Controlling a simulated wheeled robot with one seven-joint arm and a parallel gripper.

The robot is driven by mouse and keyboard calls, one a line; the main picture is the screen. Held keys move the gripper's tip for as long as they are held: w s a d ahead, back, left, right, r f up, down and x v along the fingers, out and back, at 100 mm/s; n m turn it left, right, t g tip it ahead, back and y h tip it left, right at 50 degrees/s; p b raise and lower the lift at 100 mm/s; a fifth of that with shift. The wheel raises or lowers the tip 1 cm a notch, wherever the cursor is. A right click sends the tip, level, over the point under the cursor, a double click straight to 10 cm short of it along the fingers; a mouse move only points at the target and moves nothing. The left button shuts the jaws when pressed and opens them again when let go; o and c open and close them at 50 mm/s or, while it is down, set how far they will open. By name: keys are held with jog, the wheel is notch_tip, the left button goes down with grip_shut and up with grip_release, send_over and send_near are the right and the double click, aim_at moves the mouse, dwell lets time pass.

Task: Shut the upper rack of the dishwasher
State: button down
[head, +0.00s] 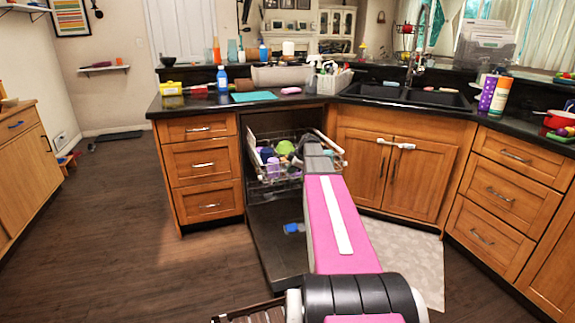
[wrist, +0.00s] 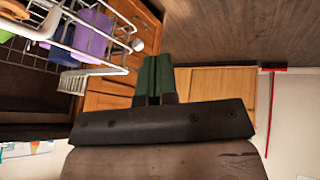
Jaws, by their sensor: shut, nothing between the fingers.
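The dishwasher stands open under the counter, with its dark door (head: 272,245) folded down. The upper rack (head: 268,188) is pulled out and holds purple, green and dark dishes. In the wrist view the rack's white wires (wrist: 108,70) show at the upper left, with purple and blue dishes inside. My arm reaches over the door to the rack's right part and hides some of it. My gripper (wrist: 154,78) is shut and empty beside the rack's wires in the wrist view; I cannot tell whether it touches them. In the head view its fingertips are hidden by my arm.
Wooden drawers (head: 202,165) stand left of the dishwasher and cabinet doors (head: 388,170) right of it. The black counter (head: 215,101) above carries bottles and a dish caddy (head: 331,80). A small blue item (head: 293,228) lies on the door.

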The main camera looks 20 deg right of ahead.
jog(key=w+d+r+n+t, duration=0.1)
jog(key=w+d+r+n, duration=0.25)
jog(key=w+d, duration=0.2)
jog(key=shift+m, duration=0.25)
jog(key=shift+w+a+f, duration=0.5)
jog(key=shift+w+f, duration=0.65)
jog(key=shift+w, duration=0.15)
jog(key=shift+w+a+f, duration=0.55)
jog(key=shift+w+f, duration=0.65)
jog(key=shift+w, duration=0.05)
jog(key=shift+w+a+f, duration=0.5)
jog(key=shift+w+f, duration=0.65)
jog(key=shift+w, duration=0.15)
